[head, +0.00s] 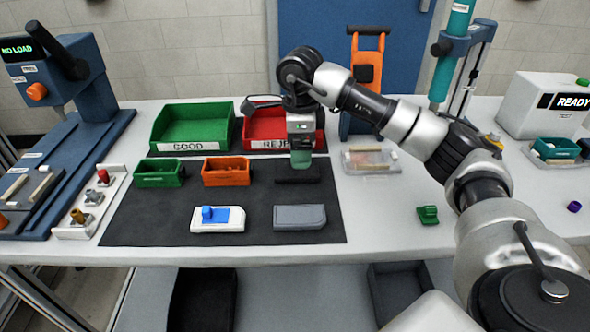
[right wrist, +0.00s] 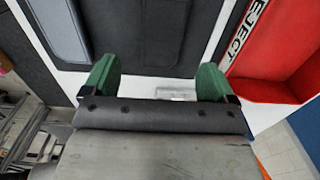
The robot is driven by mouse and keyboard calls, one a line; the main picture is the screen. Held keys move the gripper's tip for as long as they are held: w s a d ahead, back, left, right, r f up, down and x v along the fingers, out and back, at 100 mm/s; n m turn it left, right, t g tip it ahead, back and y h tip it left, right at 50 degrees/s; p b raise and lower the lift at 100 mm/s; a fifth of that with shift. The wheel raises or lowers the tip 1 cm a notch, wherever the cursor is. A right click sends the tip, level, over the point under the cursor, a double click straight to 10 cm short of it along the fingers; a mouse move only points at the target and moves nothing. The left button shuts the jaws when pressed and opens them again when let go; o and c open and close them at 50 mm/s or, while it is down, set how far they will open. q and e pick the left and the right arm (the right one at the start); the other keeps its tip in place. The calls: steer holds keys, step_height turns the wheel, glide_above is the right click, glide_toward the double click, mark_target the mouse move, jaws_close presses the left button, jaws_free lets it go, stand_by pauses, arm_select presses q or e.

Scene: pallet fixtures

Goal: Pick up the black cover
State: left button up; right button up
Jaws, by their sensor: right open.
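The black cover (head: 297,175) is a dark, low, long piece on the dark work mat (head: 150,215), in front of the red REJECT bin (head: 272,122). It is hard to tell from the mat. My right gripper (head: 300,160) points down just above or behind it; I cannot tell whether they touch. In the right wrist view, the green fingers of this gripper (right wrist: 158,82) stand wide apart with nothing between them. My left gripper is not in view.
A grey cover (head: 300,217) and a white housing with a blue part (head: 216,218) lie at the mat's front. Small green (head: 159,172) and orange (head: 227,171) bins stand to the left. The green GOOD bin (head: 192,125) is behind. A clear tray (head: 370,160) stands right.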

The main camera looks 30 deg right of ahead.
mark_target(297, 173)
steer(key=shift+f, duration=0.4)
steer(key=shift+w+f, duration=0.1)
steer(key=shift+f, duration=0.2)
steer(key=f, duration=0.4)
steer(key=shift+w+a+f+p, duration=0.2)
steer(key=shift+f+p, duration=0.15)
steer(key=shift+f, duration=0.05)
steer(key=c, duration=0.3)
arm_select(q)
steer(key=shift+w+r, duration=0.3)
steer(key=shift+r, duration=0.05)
arm_select(e)
steer(key=c, duration=0.7)
